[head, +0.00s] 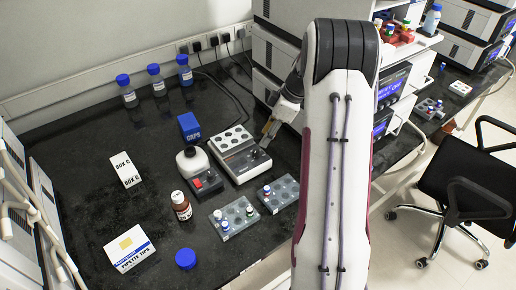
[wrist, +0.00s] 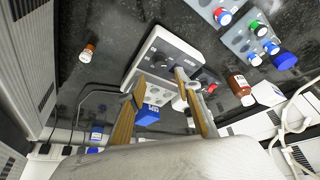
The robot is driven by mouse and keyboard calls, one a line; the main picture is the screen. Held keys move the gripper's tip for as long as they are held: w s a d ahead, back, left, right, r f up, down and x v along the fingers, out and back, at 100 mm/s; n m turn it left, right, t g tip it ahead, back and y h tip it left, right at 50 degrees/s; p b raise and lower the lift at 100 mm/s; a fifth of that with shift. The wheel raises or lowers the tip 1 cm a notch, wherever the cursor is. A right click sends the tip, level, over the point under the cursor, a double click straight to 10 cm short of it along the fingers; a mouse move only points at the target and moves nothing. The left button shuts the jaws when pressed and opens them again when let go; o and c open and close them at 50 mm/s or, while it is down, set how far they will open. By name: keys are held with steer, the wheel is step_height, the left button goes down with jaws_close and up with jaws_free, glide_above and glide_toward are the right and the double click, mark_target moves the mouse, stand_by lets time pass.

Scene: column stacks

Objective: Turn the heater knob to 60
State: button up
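The heater (head: 238,170) is a light grey block with a white well plate at its back and a dark sloping front panel. A small round knob (head: 257,154) appears at the right end of that panel; its setting is too small to read. In the wrist view the heater (wrist: 147,52) lies beyond my fingertips, and I cannot make out the knob's dial there. My gripper (head: 270,129) is above and just behind the heater's right end. In the wrist view my gripper (wrist: 160,80) has its tan fingers spread apart with nothing held between them.
A brown bottle (head: 181,206) and tube racks (head: 234,217) are in front. A blue caps box (head: 189,126) is behind left. The bench's left middle is mostly clear.

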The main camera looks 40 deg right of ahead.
mark_target(256, 151)
steer(key=shift+x, duration=3.9)
jaws_close()
